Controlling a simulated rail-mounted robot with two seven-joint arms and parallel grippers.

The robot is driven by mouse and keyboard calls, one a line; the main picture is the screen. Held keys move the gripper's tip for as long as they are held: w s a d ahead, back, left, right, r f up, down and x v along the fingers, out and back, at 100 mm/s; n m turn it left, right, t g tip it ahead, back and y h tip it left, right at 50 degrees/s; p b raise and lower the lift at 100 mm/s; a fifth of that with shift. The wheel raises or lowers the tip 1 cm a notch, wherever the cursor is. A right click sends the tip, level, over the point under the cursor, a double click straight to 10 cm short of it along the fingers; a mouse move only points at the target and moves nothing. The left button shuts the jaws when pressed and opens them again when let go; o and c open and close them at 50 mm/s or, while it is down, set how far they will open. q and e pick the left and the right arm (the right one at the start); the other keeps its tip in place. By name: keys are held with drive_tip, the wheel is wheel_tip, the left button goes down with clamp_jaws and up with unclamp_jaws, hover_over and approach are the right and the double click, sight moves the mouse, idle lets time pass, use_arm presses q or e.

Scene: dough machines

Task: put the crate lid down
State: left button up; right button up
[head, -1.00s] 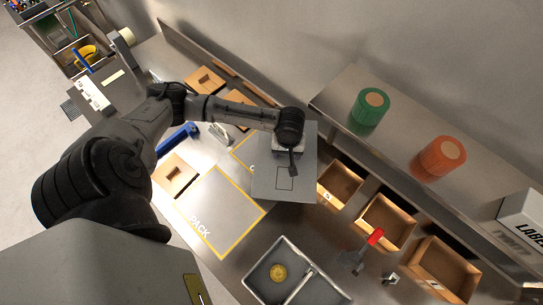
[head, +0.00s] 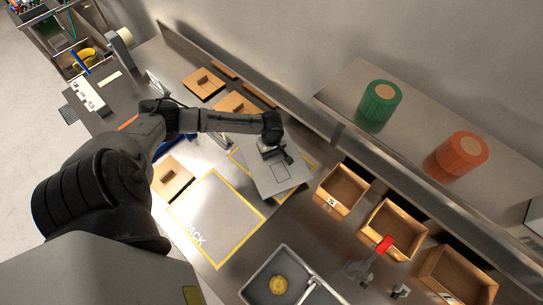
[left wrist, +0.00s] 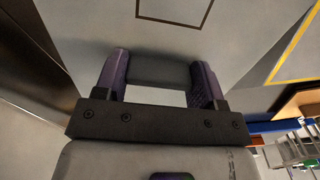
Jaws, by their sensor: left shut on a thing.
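The crate lid (head: 262,181) is a flat grey panel with a dark rectangle outline on it. It lies over a yellow-outlined area of the bench, covering most of it; I cannot tell if it touches the bench. My left gripper (head: 277,153) is above the lid and shut on its handle. In the left wrist view, the two purple fingers of the gripper (left wrist: 160,80) are on either side of the grey handle (left wrist: 160,69), and the lid (left wrist: 85,25) fills the upper part. My right gripper is not in view.
The yellow-outlined PACK area (head: 215,215) is clear. A grey crate (head: 252,291) with a yellow round piece stands at the bottom. Wooden boxes (head: 342,190) line the right; wooden lids (head: 203,84) lie at the back. A shelf holds green (head: 379,105) and orange (head: 456,156) canisters.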

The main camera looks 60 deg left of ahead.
sight(272, 155)
use_arm(q)
drive_tip(key=shift+f, duration=1.75)
drive_tip(key=o, duration=1)
drive_tip(key=shift+f, duration=0.15)
drive_tip(key=shift+o, duration=0.2)
